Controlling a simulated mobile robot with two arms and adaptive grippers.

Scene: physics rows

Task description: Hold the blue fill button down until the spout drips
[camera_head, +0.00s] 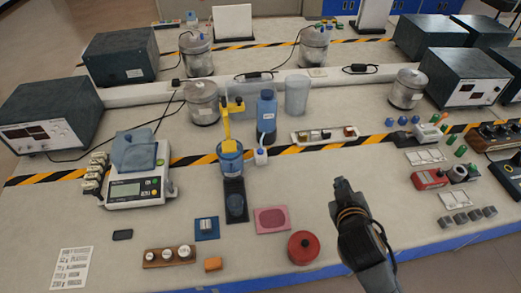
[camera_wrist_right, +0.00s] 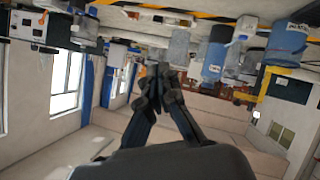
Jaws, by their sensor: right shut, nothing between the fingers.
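A yellow spout (camera_head: 226,118) stands over a blue-tinted beaker (camera_head: 230,158); the spout's mouth and any drip are too small to make out. A small white block with a blue top (camera_head: 260,156) sits right of the beaker; the blue top looks like the fill button, but I cannot tell for certain. A blue bottle (camera_head: 266,118) stands behind it. My right gripper (camera_head: 343,188) is shut and empty, well to the right and front of the block, touching nothing visible. Its closed fingers also show in the right wrist view (camera_wrist_right: 158,75). My left gripper is out of view.
A dark pad (camera_head: 236,203) lies before the beaker. A scale (camera_head: 137,188) stands left. A pink mat (camera_head: 271,219) and a red round pot (camera_head: 303,248) lie in front. A white tray (camera_head: 325,135) sits behind. Bare table lies between gripper and block.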

